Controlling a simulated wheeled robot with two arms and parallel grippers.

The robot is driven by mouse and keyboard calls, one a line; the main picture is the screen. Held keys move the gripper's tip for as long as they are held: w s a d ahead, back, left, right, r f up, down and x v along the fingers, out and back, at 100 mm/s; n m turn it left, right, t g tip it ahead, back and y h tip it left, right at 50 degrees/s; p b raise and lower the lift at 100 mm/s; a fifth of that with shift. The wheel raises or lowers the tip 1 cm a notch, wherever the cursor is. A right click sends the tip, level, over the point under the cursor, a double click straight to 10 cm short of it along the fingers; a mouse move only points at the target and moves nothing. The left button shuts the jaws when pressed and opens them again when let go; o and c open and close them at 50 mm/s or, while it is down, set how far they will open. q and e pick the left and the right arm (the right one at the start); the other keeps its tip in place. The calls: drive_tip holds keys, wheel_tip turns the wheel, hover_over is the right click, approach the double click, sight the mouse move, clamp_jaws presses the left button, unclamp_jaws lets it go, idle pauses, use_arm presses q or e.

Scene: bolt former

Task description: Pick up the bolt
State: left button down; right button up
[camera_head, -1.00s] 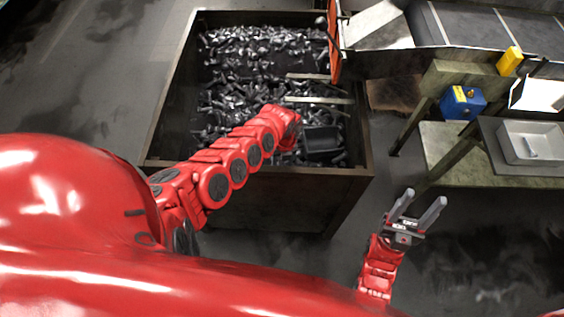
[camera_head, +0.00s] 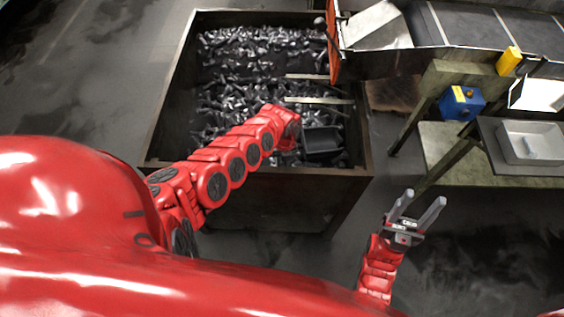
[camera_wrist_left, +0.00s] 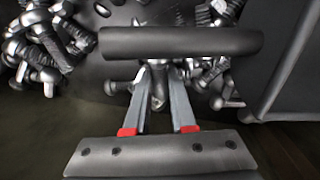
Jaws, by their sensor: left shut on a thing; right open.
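A metal bolt (camera_wrist_left: 158,90) shows between the two fingers of my left gripper (camera_wrist_left: 160,76) in the left wrist view. The fingers are shut on it, and a dark bar (camera_wrist_left: 180,42) crosses the view and covers part of the fingertips. Many similar loose bolts (camera_wrist_left: 42,50) lie around. In the head view my left arm reaches over the near part of a large bin (camera_head: 160,130), and its fingers are hidden behind the wrist. My right gripper (camera_head: 418,205) is open and empty, outside the bin to the right.
A small dark tray (camera_head: 321,141) sits inside the bin, just right of my left wrist. A conveyor (camera_head: 470,27) reaches the bin's upper right. Floor around my right gripper is clear.

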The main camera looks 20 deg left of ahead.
use_arm(q)
drive_tip(key=shift+w+r, duration=0.15)
drive_tip(key=shift+r, duration=0.1)
drive_tip(key=shift+a+r+b, duration=0.15)
drive_tip(key=shift+r+b, duration=0.15)
drive_tip(key=a, duration=0.2)
drive_tip(key=s+a+b, duration=0.1)
drive_tip(key=a, duration=0.2)
drive_tip(key=s+a, duration=0.1)
drive_tip(key=a, duration=0.2)
drive_tip(key=shift+a, duration=0.15)
wheel_tip(320, 180, up, 14)
drive_tip(key=p, duration=0.4)
drive_tip(key=shift+d+p, duration=0.3)
drive_tip(key=shift+p, duration=0.1)
drive_tip(key=shift+w+f, duration=0.1)
